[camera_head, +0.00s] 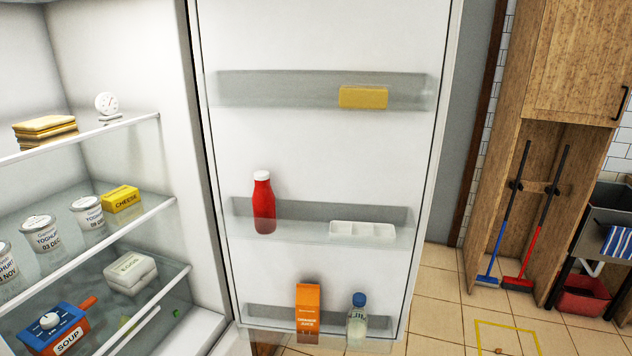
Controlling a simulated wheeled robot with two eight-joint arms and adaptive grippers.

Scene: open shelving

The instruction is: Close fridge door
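The fridge door (320,150) stands wide open, and its inner side faces me. It fills the middle of the head view. Its clear shelves hold a yellow block (363,97), a red bottle (264,203), a white tray (362,231), an orange juice carton (308,312) and a small bottle with a blue cap (357,318). The fridge interior (110,40) is open on the left. The outer side of the door and its handle are hidden. Neither of my grippers is in view.
Fridge shelves hold yoghurt cans (41,233), cheese (121,199), an egg box (130,272) and a soup pot (56,325). Right of the door is tiled floor (435,290), then a wooden cabinet (575,70) with a blue broom (506,210) and a red broom (540,215).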

